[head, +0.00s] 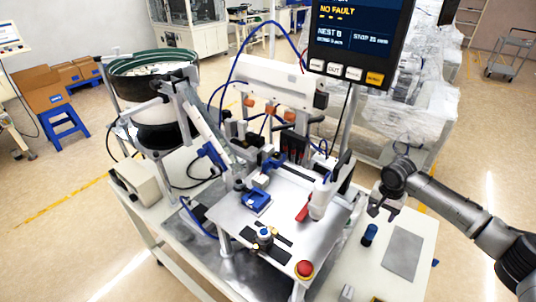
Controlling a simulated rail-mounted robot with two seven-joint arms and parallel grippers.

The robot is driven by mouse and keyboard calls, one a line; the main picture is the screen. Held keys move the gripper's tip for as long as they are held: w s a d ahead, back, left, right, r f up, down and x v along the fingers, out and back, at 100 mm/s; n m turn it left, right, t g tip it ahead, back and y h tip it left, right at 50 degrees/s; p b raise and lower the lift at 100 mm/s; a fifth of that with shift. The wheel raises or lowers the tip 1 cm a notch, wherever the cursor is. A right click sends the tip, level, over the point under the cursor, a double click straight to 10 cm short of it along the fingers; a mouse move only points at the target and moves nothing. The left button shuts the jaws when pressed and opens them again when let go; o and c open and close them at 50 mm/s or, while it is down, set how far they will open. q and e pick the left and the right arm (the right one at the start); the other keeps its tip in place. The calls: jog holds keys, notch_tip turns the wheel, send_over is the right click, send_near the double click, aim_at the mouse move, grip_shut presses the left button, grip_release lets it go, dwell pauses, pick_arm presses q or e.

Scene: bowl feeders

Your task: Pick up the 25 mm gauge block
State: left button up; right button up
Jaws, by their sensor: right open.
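A small grey block (347,291) lies at the near edge of the white side table, at the bottom of the head view. It may be the 25 mm gauge block, but it is too small to read any marking. My right gripper (381,212) is open and empty, pointing down above the far part of the side table, well beyond the grey block. My left gripper is not in view.
A blue-topped dark cylinder (369,235) stands just below my right gripper. A grey mat (403,251) lies to its right. A red button (304,269) sits on the fixture plate's near corner. A screen (360,35) rises behind.

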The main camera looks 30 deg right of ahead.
dwell(0.4)
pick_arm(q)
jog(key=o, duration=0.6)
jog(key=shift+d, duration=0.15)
